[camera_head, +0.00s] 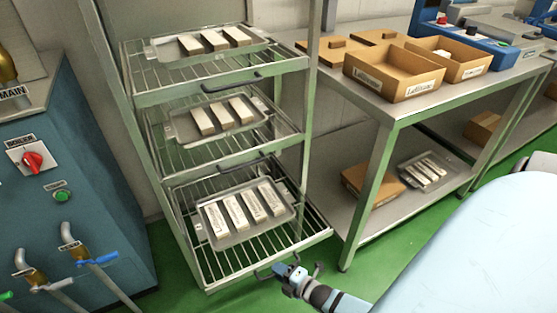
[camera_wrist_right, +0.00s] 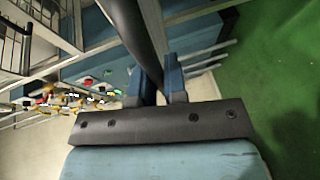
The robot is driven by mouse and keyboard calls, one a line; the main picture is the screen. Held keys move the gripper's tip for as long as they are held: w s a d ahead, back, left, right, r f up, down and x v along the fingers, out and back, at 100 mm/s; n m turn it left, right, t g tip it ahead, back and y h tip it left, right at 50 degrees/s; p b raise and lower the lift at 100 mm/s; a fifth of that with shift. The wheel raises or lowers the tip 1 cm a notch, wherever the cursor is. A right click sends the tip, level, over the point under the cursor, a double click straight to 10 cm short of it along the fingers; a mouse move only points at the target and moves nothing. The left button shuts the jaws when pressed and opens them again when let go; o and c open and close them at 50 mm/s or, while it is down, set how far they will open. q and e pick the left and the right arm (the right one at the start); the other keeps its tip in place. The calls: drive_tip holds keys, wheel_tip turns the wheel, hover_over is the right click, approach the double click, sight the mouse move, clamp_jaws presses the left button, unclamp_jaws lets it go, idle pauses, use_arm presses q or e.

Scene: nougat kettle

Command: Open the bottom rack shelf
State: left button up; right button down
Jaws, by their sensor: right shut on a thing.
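The rack (camera_head: 308,120) has three wire shelves. The bottom rack shelf (camera_head: 215,283) sticks out past the rack's front posts and carries a tray (camera_head: 206,228) of white bars. Its dark handle (camera_head: 262,274) is on the front edge. My right gripper (camera_head: 287,270) is at this handle, low in front of the shelf. In the right wrist view the dark handle bar (camera_wrist_right: 135,30) runs between the two blue fingers of my right gripper (camera_wrist_right: 157,78), which is shut on it. My left gripper is not in view.
The middle shelf (camera_head: 215,162) and top shelf (camera_head: 200,91) sit inside the frame, each with a loaded tray. A blue machine (camera_head: 95,190) with taps stands at left. A metal table (camera_head: 385,125) with cardboard boxes stands at right. Green floor (camera_head: 300,295) lies in front.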

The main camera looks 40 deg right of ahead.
drive_tip(key=c, duration=1.2)
unclamp_jaws()
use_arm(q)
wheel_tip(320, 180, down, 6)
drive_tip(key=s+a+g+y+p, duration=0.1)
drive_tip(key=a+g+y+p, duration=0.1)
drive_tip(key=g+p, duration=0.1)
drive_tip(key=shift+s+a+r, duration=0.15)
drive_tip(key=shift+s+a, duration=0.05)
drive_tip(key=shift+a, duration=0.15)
use_arm(e)
drive_tip(key=v, duration=1.3)
drive_tip(key=shift+s+d, duration=0.15)
drive_tip(key=shift+s, duration=0.25)
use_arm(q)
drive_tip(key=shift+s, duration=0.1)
use_arm(e)
drive_tip(key=shift+r, duration=0.1)
